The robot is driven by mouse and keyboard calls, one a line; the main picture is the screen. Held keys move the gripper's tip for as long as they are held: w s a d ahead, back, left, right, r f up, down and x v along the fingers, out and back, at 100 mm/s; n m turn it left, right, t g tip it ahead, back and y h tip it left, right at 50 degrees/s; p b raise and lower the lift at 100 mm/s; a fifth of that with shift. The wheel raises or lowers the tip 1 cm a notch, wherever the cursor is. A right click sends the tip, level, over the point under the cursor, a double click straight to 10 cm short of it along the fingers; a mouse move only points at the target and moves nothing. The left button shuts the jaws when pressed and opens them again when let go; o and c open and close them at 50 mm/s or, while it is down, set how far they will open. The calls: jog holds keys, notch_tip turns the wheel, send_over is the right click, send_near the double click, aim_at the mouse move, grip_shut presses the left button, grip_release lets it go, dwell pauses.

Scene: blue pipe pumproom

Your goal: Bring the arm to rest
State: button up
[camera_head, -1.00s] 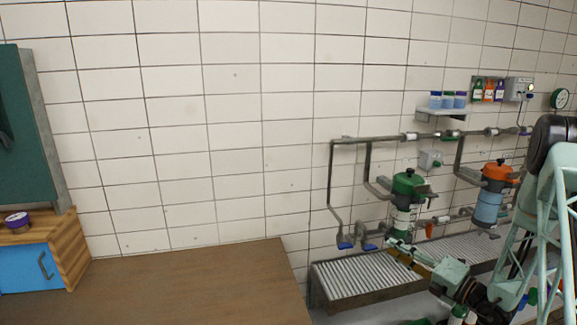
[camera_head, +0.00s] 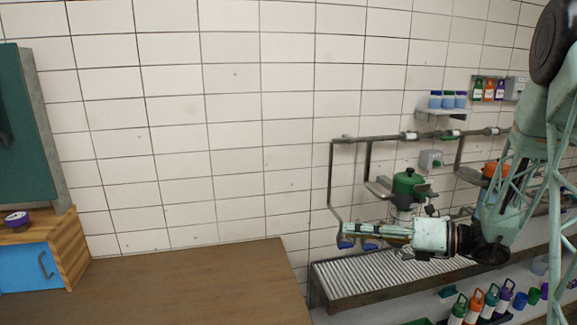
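My arm comes in from the right side of the head view. My gripper (camera_head: 350,232) is pale green, lies nearly level and points left. It appears in front of the pipes and above the left end of the ribbed metal bench. I see its fingers from the side, so the gap between them is hidden. I see no object clearly held in it. The wrist and dark joint are to the right of the gripper, and the upper arm rises at the right edge.
A ribbed bench (camera_head: 345,285) runs below grey pipes (camera_head: 375,139) and a green-topped pump (camera_head: 408,183). An orange-topped unit (camera_head: 495,170) is partly behind my arm. Coloured bottles (camera_head: 475,305) stand at lower right. A brown tabletop (camera_head: 190,285) and the wall above it are clear.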

jog(key=s+a+r+n+g+h, duration=0.25)
jog(key=s+a+n, duration=0.2)
jog(key=s, duration=0.45)
jog(key=s+a+r+n+g+h, duration=0.1)
jog(key=s+a+r+n+g, duration=0.25)
jog(key=s+n, duration=0.4)
jog(key=s+a+r+n+g+h, duration=0.1)
jog(key=s+a+r+n+g, duration=0.2)
jog(key=s, duration=0.7)
jog(key=s+d+r+n+t+h, duration=0.2)
jog(key=s+d+n+h, duration=0.3)
jog(key=s+n, duration=0.3)
jog(key=s+d+r+n+t+h, duration=0.2)
jog(key=s+d+n+t+h, duration=0.1)
jog(key=s+d+n, duration=0.5)
jog(key=shift+s+r+n+t+h+b, duration=0.4)
jog(key=shift+s+h, duration=0.45)
jog(key=shift+s, duration=1)
jog(key=shift+a+f, duration=0.15)
